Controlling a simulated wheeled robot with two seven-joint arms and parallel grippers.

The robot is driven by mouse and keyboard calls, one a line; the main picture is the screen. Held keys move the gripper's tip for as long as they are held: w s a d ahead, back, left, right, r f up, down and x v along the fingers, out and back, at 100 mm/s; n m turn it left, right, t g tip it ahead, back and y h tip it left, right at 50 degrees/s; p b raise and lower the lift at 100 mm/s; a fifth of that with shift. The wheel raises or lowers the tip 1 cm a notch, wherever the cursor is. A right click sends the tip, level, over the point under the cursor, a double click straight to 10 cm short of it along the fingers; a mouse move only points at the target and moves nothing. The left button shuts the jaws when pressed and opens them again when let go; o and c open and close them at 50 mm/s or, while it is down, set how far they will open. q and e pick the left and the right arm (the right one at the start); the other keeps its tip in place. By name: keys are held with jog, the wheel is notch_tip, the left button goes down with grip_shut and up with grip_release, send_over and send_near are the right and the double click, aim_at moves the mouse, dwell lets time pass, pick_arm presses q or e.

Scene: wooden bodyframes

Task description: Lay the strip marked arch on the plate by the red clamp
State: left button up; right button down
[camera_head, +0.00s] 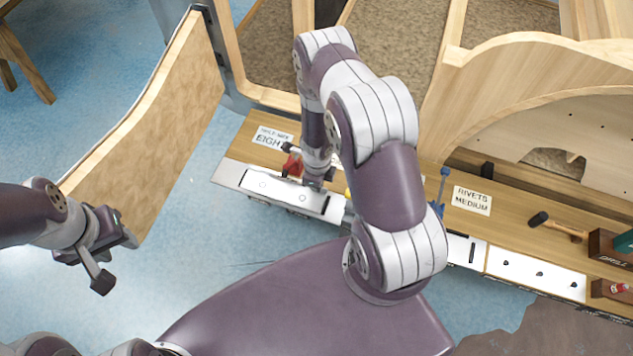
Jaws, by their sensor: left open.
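A red clamp (292,166) stands on the bench near its left end. A white strip (275,188) with small round marks lies along the bench's front edge, on the grey metal plate (228,173) just below the red clamp. My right gripper (318,178) reaches down over this strip, right of the red clamp; my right arm hides much of it, and I cannot see its jaws clearly. Further right lie a white strip with a dark slot (461,247) and one with several dark dots (536,274). I cannot make out an arch mark on any. My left gripper (117,261) is open and empty, over the floor at left.
A blue clamp (440,190) stands right of my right arm. Paper labels (472,200), a hammer (557,227) and a drill box (608,246) lie on the bench. Wooden frames rise behind it. A tall wooden panel (165,125) stands near my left gripper.

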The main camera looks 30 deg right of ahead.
jog(key=shift+f+b, duration=0.6)
dwell(0.6)
jog(key=c, duration=1.2)
grip_release()
notch_tip(320, 180, up, 13)
jog(key=p, duration=0.4)
jog(key=shift+f+p, duration=0.15)
jog(key=shift+p, duration=0.15)
